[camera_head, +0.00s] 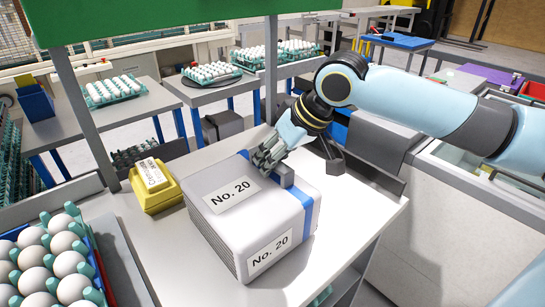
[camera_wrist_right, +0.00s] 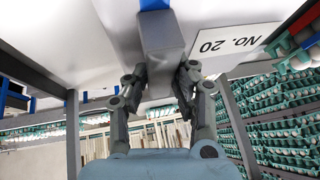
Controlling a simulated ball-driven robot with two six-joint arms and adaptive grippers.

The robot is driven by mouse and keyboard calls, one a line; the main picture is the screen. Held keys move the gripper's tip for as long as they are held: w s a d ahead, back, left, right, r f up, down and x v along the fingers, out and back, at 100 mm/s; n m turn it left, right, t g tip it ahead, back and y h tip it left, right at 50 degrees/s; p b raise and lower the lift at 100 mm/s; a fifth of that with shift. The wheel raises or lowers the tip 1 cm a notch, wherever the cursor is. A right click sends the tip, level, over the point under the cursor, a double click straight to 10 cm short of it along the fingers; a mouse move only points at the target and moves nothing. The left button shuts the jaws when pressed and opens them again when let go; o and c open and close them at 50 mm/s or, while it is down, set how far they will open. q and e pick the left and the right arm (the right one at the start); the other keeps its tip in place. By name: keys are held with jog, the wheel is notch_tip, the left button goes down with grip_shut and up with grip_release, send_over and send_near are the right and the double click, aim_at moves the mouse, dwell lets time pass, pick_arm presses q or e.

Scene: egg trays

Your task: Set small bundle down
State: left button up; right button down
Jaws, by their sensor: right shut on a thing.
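The small bundle (camera_head: 215,235) is a large pale grey block with two "No. 20" labels and a blue strap, upright at the middle of the white table. My right gripper (camera_head: 272,152) is at its top, shut on a small grey grip block beside the strap. The right wrist view shows my right gripper's fingers (camera_wrist_right: 158,85) on either side of this grey block (camera_wrist_right: 162,40), with the bundle's label (camera_wrist_right: 232,42) beside them. The bundle's underside is hidden, so I cannot tell whether it touches the table. My left gripper is not in view.
A yellow box (camera_head: 158,200) with a paper label stands close to the bundle's left. An egg tray (camera_head: 97,262) is at the front left. The white table (camera_head: 160,255) is bare between tray and bundle. A grey post (camera_head: 85,120) rises at the table's back left.

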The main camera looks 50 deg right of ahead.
jog(key=c, duration=1.1)
grip_release()
jog(key=shift+s+d+r, duration=0.1)
jog(key=shift+s+r, duration=0.15)
jog(key=shift+r, duration=0.15)
jog(key=p+v, duration=0.7)
jog(key=v, duration=0.4)
jog(key=shift+p, duration=0.35)
